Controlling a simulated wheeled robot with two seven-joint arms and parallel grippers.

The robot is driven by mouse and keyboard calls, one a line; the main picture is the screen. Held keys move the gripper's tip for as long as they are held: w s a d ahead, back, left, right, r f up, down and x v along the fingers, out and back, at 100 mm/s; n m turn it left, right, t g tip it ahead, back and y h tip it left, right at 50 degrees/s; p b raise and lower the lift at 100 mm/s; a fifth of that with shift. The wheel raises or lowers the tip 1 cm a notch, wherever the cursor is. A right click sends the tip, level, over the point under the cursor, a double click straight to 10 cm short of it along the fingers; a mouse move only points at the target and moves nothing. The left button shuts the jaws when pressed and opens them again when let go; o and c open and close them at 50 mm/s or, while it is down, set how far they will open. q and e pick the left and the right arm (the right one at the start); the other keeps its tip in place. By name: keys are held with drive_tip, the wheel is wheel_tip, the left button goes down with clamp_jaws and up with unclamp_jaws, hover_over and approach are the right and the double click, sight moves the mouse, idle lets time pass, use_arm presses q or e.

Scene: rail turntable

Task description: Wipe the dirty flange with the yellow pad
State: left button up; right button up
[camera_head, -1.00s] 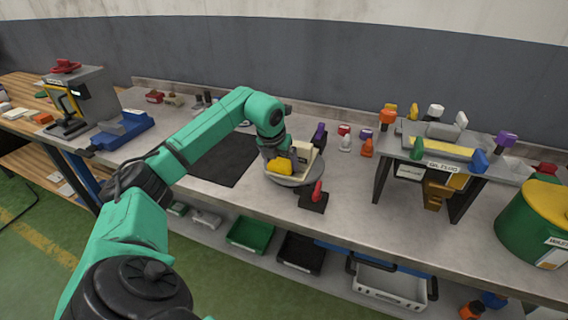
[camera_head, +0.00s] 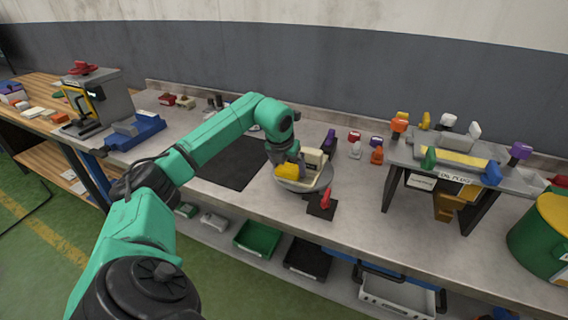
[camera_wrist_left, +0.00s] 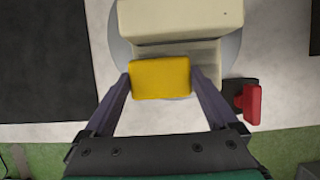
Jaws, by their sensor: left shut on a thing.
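The yellow pad (camera_head: 287,170) is between the fingers of my left gripper (camera_head: 285,163). In the left wrist view the pad (camera_wrist_left: 160,78) lies across the jaws of the left gripper (camera_wrist_left: 162,85), which is shut on it. A cream block-shaped part (camera_head: 313,158), which looks like the flange, stands on the round grey turntable (camera_head: 318,188). In the left wrist view the cream part (camera_wrist_left: 180,18) is just beyond the pad, with a lower step at the pad's far edge. I cannot tell whether the pad touches it. Any dirt is not visible. My right gripper is out of view.
A red lever (camera_head: 326,196) on a dark base stands at the turntable's near side. A black mat (camera_head: 235,163) lies to the left. Purple, red and orange items stand behind and right. A raised grey stand (camera_head: 400,158) is farther right.

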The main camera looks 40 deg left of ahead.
sight(302, 179)
use_arm(q)
drive_tip(key=shift+d, duration=0.25)
drive_tip(key=shift+w+d+r+p, duration=0.1)
drive_tip(key=shift+w+d+p, duration=0.25)
drive_tip(key=shift+d+p, duration=0.4)
drive_tip(key=shift+w+d, duration=0.1)
drive_tip(key=shift+d, duration=0.05)
drive_tip(key=shift+w+d, duration=0.1)
drive_tip(key=shift+d, duration=0.5)
drive_tip(key=shift+w+d+f, duration=0.1)
drive_tip(key=shift+d+f, duration=0.1)
drive_tip(key=shift+d, duration=0.15)
